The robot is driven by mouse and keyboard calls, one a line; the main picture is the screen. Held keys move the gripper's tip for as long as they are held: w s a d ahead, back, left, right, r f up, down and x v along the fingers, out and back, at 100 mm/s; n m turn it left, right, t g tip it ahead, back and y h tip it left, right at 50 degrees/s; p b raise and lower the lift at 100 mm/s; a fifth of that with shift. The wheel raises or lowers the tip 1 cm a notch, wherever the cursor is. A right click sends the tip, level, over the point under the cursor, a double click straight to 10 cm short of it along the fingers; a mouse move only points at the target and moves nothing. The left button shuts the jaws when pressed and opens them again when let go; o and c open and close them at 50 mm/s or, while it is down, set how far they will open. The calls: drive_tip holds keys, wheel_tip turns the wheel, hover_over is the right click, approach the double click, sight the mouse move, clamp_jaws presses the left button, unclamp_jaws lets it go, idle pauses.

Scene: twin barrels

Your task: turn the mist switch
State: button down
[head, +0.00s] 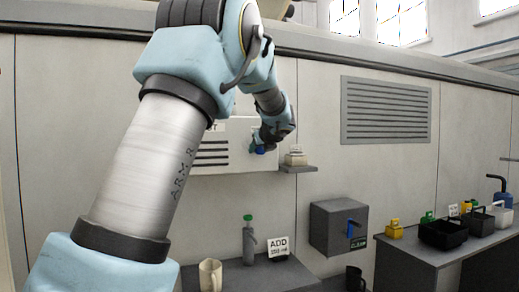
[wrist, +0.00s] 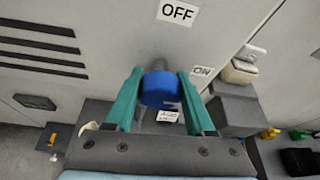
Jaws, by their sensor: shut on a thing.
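The mist switch is a round blue knob (wrist: 160,90) on a grey wall panel (head: 232,158). In the wrist view an OFF label (wrist: 177,12) sits above the knob and an ON label (wrist: 202,71) sits to its right. My gripper (wrist: 161,84) has its two teal fingers on the left and right sides of the knob, shut on it. In the head view my gripper (head: 258,147) is at the panel, with a bit of blue showing at the fingers. Most of the knob is hidden there, and I cannot tell which way it points.
A small ledge (head: 298,169) with a pale item juts out right of the panel. Below stand a table with a mug (head: 210,274), a green-topped bottle (head: 249,240) and an ADD sign (head: 279,247). A grey box (head: 338,227) with a blue tap hangs on the wall.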

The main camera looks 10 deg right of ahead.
drive_tip(key=shift+b, duration=0.3)
drive_tip(key=n+b, duration=0.1)
drive_tip(key=b, duration=0.1)
drive_tip(key=n+h+b, duration=0.1)
drive_tip(key=b, duration=0.2)
drive_tip(key=shift+f, duration=0.4)
drive_tip(key=n+t+h+b, duration=0.1)
drive_tip(key=n+b, duration=0.1)
drive_tip(key=b, duration=0.3)
drive_tip(key=n+h+b, duration=0.2)
drive_tip(key=b, duration=0.4)
drive_tip(key=shift+a+f+n+t+b, duration=0.1)
drive_tip(key=shift+f+n+t+b, duration=0.05)
drive_tip(key=shift+n+t+b, duration=0.2)
drive_tip(key=n+t+b, duration=0.1)
drive_tip(key=n+b, duration=0.1)
drive_tip(key=b, duration=0.3)
drive_tip(key=n+t+h+b, duration=0.1)
drive_tip(key=n+b, duration=0.2)
drive_tip(key=b, duration=0.3)
drive_tip(key=n+b, duration=0.1)
drive_tip(key=b, duration=0.1)
drive_tip(key=n+t+b, duration=0.1)
drive_tip(key=b, duration=0.1)
drive_tip(key=shift+r, duration=0.25)
drive_tip(key=shift+r+n+b, duration=0.15)
drive_tip(key=shift+n+b, duration=0.15)
drive_tip(key=shift+n, duration=0.05)
drive_tip(key=shift+c, duration=1.3)
unclamp_jaws()
